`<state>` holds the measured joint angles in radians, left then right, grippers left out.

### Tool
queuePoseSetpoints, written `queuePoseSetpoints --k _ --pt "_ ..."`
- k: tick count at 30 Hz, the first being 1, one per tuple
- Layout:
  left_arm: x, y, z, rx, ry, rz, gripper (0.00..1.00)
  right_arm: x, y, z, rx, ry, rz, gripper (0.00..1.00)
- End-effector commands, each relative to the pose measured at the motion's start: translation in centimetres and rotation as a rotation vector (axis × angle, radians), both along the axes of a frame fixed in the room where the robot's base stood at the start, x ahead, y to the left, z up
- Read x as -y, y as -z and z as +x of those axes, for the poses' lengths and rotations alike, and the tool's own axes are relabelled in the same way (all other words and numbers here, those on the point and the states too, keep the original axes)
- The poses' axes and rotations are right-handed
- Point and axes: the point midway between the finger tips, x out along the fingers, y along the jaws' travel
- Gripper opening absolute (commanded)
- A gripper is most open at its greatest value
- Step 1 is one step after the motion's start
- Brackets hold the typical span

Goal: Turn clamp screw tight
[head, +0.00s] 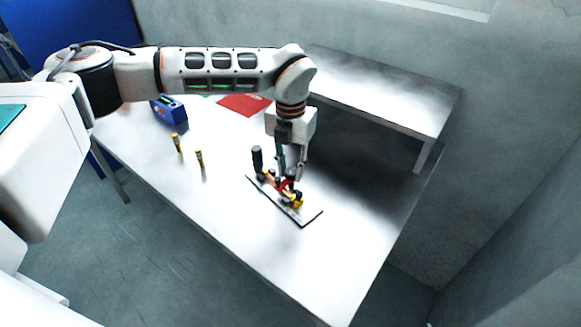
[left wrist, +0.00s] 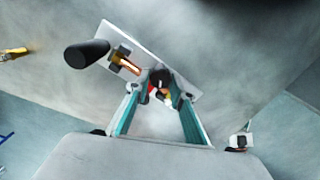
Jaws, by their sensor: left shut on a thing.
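A clamp assembly sits on a thin flat plate (head: 308,220) on the table. It has an upright black handle (head: 257,159) and red (head: 288,186) and yellow (head: 297,201) parts. In the left wrist view the plate (left wrist: 147,38), the black handle (left wrist: 86,53) and a copper-coloured part (left wrist: 128,66) show. My left gripper (head: 290,177) points down at the red and yellow end. In the left wrist view its fingertips (left wrist: 163,90) close around a small dark and red part, which appears to be the clamp screw and is mostly hidden. My right gripper is out of view.
Two yellow-and-black handled tools (head: 178,143) (head: 201,160) stand at the left of the table. A blue box (head: 171,111) and a red sheet (head: 243,103) lie farther back. A second table (head: 390,95) stands behind. The front table surface is clear.

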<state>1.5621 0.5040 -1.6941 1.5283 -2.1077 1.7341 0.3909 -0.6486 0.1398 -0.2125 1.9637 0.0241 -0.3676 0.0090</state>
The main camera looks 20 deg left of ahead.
Motion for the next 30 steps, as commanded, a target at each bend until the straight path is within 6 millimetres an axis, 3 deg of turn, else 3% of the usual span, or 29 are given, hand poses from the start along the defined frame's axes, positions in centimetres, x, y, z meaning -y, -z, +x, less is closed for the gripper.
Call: queuePoseSetpoints --k 18,30 --pt "0.1 -0.2 0.0 0.002 0.426 0.000 0.01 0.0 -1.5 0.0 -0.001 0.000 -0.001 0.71" --pt "0.1 -0.2 0.0 0.002 0.568 -0.002 0.01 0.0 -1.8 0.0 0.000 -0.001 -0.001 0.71"
